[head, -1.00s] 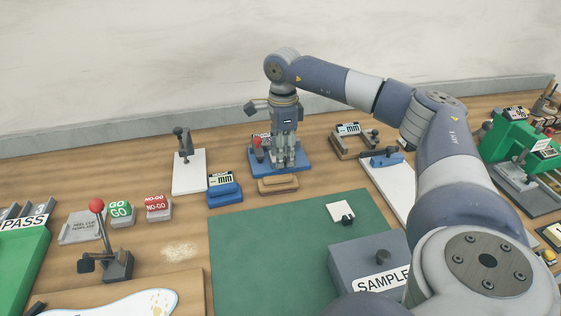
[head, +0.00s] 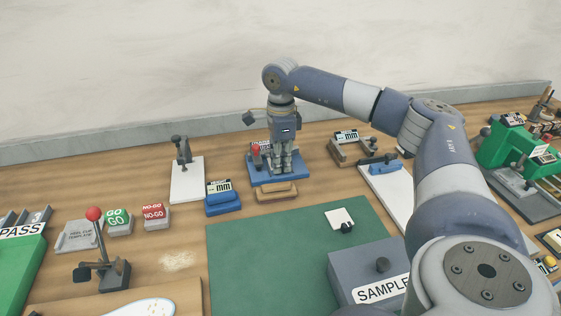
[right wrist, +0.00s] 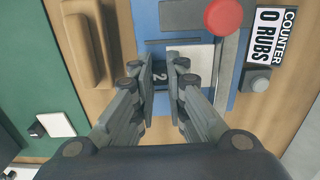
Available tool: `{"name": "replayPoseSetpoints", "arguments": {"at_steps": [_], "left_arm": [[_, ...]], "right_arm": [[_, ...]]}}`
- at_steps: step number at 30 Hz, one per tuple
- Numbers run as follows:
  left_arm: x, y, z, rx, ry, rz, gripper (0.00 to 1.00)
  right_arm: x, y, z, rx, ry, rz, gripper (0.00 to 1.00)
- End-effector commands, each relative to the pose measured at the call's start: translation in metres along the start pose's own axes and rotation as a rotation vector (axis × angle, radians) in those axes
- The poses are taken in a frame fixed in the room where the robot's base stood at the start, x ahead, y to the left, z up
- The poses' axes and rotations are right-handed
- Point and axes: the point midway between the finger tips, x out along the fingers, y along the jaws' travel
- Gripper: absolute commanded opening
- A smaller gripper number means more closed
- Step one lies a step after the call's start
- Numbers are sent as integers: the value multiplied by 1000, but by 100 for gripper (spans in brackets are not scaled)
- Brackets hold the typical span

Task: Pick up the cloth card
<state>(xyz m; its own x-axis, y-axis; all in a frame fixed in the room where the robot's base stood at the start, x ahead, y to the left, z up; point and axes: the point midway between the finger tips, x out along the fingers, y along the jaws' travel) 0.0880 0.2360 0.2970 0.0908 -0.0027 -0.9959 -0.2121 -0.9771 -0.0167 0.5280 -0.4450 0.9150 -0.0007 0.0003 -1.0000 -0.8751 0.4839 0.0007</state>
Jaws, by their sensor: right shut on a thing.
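My right gripper (head: 284,172) points down over the blue base (head: 298,158) of the rub tester at the back of the table. In the right wrist view its fingers (right wrist: 161,85) are closed around a small dark piece marked "2", seemingly the cloth card (right wrist: 158,79). A pale patch shows just right of it, on the blue base. The fingers hide most of the piece, and the head view does not show it. A white square card with a black knob (head: 338,215) lies apart on the green mat. My left gripper is not in view.
A red-knobbed lever (right wrist: 225,18) and a counter reading "0 RUBS" (right wrist: 274,34) stand close by the fingers. A wooden block (head: 277,191) and blue gauge (head: 222,198) sit in front. The green mat (head: 260,250) is mostly clear; a grey SAMPLE box (head: 350,265) stands on its right.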

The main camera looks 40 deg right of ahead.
Motion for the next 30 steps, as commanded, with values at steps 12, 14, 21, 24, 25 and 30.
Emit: {"name": "replayPoseSetpoints", "arguments": {"at_steps": [12,14,21,24,25,30], "left_arm": [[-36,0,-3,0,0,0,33],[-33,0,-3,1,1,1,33],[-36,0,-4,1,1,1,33],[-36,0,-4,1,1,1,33],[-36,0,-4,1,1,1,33],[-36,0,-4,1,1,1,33]], "right_arm": [[-39,2,1,-2,0,1,0],[-34,12,2,-4,1,2,0],[-38,48,10,-4,1,0,0],[-39,65,14,-4,1,1,0],[-40,70,14,-4,1,1,0],[-42,99,21,-4,0,0,0]]}}
